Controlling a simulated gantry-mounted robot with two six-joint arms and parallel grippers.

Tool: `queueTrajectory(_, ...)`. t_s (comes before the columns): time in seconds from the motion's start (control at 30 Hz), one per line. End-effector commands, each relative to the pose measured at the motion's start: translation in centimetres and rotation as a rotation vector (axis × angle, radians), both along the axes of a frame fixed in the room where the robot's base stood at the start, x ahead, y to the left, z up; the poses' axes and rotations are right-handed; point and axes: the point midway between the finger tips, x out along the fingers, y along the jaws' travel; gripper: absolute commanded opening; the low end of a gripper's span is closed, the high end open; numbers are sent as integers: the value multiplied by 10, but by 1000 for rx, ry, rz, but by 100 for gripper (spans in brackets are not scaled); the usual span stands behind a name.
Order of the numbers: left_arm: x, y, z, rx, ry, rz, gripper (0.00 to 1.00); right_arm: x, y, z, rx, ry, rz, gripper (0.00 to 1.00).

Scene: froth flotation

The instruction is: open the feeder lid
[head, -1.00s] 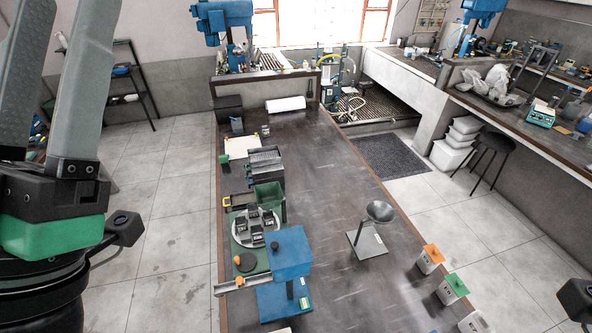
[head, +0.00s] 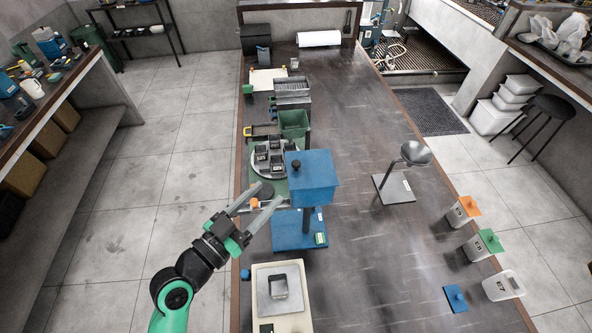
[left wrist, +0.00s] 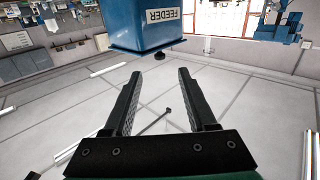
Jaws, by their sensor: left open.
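The feeder (head: 314,192) is a blue box on a dark post above a blue base (head: 300,236) on the bench. A black knob (head: 296,166) sits on its blue top, which appears closed. In the left wrist view the feeder (left wrist: 150,28), labelled FEEDER, is beyond the fingers, with a black knob (left wrist: 160,56) at its lower edge. My left gripper (head: 272,193) is open and empty, just left of the feeder in the head view. Its open fingers (left wrist: 158,76) also show in the wrist view, apart from the knob. My right gripper is out of view.
A round tray (head: 246,163) with dark cups stands left of the feeder. A balance (head: 262,324) is in front. The bench middle (head: 385,250) is clear.

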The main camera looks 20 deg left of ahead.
Motion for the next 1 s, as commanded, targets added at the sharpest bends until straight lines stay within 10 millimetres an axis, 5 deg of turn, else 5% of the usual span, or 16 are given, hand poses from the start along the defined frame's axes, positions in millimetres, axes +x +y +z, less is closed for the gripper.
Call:
queueTrajectory(0.17,16,-7,3,1,0,-3,57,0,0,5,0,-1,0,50)
queueTrajectory(0.6,99,-37,2,2,-2,-3,57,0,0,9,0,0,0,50)
queueTrajectory(1.0,109,-40,2,2,-2,-1,55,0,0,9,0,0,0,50)
